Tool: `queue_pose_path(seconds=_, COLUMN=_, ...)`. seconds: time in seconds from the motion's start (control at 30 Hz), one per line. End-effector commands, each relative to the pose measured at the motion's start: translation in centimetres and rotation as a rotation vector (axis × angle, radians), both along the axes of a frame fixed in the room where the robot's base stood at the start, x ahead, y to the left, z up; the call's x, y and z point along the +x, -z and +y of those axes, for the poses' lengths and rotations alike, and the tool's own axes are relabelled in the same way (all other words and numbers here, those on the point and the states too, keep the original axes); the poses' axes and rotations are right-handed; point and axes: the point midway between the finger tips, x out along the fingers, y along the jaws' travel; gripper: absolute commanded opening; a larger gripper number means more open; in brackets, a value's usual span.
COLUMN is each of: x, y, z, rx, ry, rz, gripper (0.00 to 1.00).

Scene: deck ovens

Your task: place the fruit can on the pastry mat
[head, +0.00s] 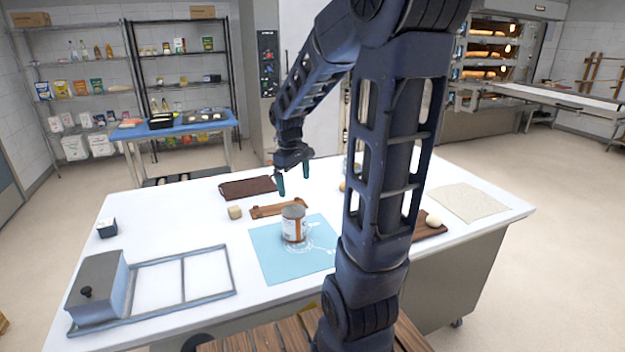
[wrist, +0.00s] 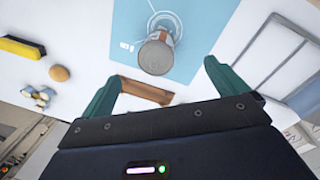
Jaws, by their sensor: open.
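The fruit can (head: 294,224), a metal can with an orange and white label, stands upright on the light blue pastry mat (head: 270,268), toward its far side. In the wrist view the can (wrist: 157,54) shows its grey top, with the mat (wrist: 203,20) around and under it. My gripper (head: 294,182) is open and empty, raised above the table behind the can. In the wrist view my fingers (wrist: 162,74) are spread apart, and the can shows beyond their tips, apart from them.
A grey metal frame with a box (head: 98,284) takes up the left front. A beige sheet (head: 467,202) lies at right.

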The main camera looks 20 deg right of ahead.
Motion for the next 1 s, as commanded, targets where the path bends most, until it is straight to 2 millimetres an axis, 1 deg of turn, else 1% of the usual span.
queue_pose_path(seconds=0.03, x=-1.0, y=-1.1, z=0.0, rx=0.004, ry=0.030, rz=-0.029, gripper=0.98)
queue_pose_path(seconds=0.2, x=-4.3, y=-3.6, z=-0.1, rx=0.031, ry=0.142, rz=-0.110, gripper=0.98)
queue_pose_path(seconds=0.5, x=-10.4, y=-6.8, z=0.0, rx=0.097, ry=0.334, rz=-0.248, gripper=0.98)
queue_pose_path(seconds=0.7, x=-14.1, y=-8.0, z=0.0, rx=0.155, ry=0.450, rz=-0.328, gripper=0.98)
queue_pose_path(seconds=0.8, x=-15.3, y=-8.2, z=0.1, rx=0.177, ry=0.489, rz=-0.355, gripper=0.98)
queue_pose_path(seconds=0.9, x=-16.1, y=-8.3, z=0.1, rx=0.193, ry=0.516, rz=-0.371, gripper=0.98)
queue_pose_path(seconds=1.0, x=-16.5, y=-8.4, z=0.1, rx=0.200, ry=0.528, rz=-0.378, gripper=0.98)
